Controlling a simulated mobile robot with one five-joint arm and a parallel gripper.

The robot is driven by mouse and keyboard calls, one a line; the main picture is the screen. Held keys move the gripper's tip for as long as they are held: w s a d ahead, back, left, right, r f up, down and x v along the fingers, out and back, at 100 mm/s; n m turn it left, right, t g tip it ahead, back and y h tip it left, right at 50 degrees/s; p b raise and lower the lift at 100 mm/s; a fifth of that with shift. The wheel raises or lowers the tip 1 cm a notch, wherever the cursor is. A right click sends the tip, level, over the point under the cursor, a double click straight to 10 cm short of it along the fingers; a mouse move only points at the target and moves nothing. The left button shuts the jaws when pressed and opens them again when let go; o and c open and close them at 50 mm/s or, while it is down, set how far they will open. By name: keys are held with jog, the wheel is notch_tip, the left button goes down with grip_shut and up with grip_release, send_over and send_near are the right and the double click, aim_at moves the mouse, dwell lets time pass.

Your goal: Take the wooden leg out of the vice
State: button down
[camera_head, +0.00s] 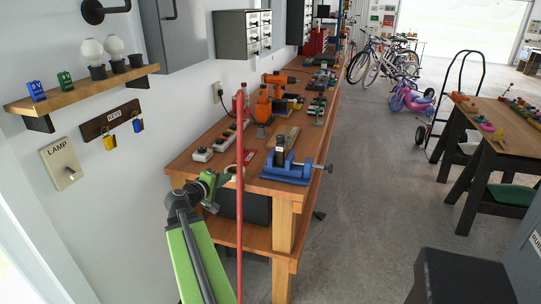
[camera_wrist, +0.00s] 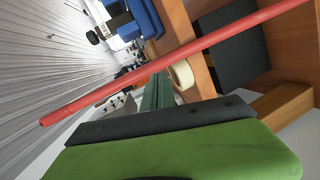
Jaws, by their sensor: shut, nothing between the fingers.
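The blue vice (camera_head: 287,170) sits on the workbench near its front end. It also shows at the top of the wrist view (camera_wrist: 146,18). A pale wooden piece (camera_head: 288,134) shows at the vice, behind a dark upright part; I cannot tell for sure that it is the leg or how the jaws hold it. My gripper (camera_head: 226,178) is shut and empty, at the near left corner of the bench, left of the vice and apart from it. Its green fingers (camera_wrist: 157,92) show in the wrist view.
A thin red pole (camera_head: 239,215) stands upright close by my gripper and crosses the wrist view (camera_wrist: 180,57). A cream tape roll (camera_wrist: 182,74) lies near the fingers. Power sockets (camera_head: 203,154) and an orange drill (camera_head: 280,79) are on the workbench (camera_head: 255,186).

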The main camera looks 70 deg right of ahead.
aim_at(274, 156)
jog(key=s+d+r+n+g+h, duration=0.1)
jog(key=s+d+r+g+h, duration=0.15)
jog(key=s+d+r, duration=0.45)
jog(key=shift+t, duration=0.45)
jog(key=s+d, duration=0.1)
jog(key=d, duration=0.2)
jog(key=s+d+f, duration=0.1)
jog(key=d, duration=0.2)
jog(key=s+d+f, duration=0.1)
jog(key=d, duration=0.3)
jog(key=shift+s+d, duration=0.1)
jog(key=shift+s, duration=0.15)
jog(key=shift+s+d, duration=0.1)
jog(key=shift+s, duration=0.85)
